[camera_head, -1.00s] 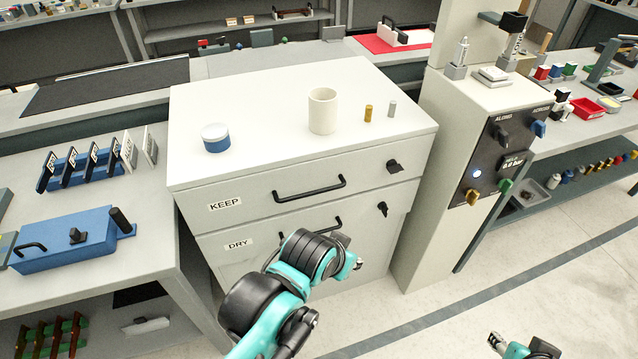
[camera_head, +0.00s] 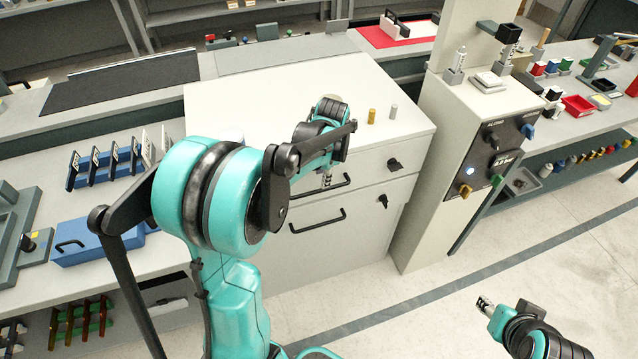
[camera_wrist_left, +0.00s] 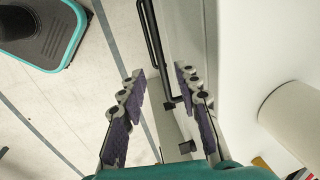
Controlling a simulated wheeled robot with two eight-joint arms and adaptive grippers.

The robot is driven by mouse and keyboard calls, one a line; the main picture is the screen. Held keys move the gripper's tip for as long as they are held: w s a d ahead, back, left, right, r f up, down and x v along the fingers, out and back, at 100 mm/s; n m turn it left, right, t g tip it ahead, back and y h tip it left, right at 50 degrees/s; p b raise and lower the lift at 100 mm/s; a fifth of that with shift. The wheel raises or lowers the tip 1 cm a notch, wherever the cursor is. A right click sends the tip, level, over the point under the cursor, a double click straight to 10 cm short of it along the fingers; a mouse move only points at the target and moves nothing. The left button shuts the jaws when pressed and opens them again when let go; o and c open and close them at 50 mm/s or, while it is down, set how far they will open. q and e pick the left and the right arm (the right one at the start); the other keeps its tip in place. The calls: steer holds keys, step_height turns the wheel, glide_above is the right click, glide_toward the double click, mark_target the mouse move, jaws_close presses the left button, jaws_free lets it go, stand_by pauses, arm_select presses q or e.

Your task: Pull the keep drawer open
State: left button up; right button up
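The keep drawer is the upper drawer of the white cabinet (camera_head: 260,85). Its front (camera_head: 365,168) looks flush, and its label is hidden behind my left arm. My left gripper (camera_head: 327,182) points down at this handle. In the left wrist view its two fingers (camera_wrist_left: 160,88) are open, and the dark handle bar (camera_wrist_left: 155,50) runs between them in the picture. I cannot tell whether they touch it. My right gripper (camera_head: 484,303) hangs over the floor, away from the cabinet; its opening is too small to judge.
The lower drawer handle (camera_head: 318,221) sits just below. A black knob (camera_head: 394,164) is right of the keep handle. A control pillar (camera_head: 430,170) stands at the right. Floor in front is clear.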

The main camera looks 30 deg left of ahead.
mark_target(321, 191)
arm_select(q)
steer(key=f, duration=0.2)
steer(key=f+b, duration=0.1)
steer(key=f, duration=0.1)
steer(key=w+a+f+b, duration=0.1)
steer(key=f, duration=0.2)
jaws_close()
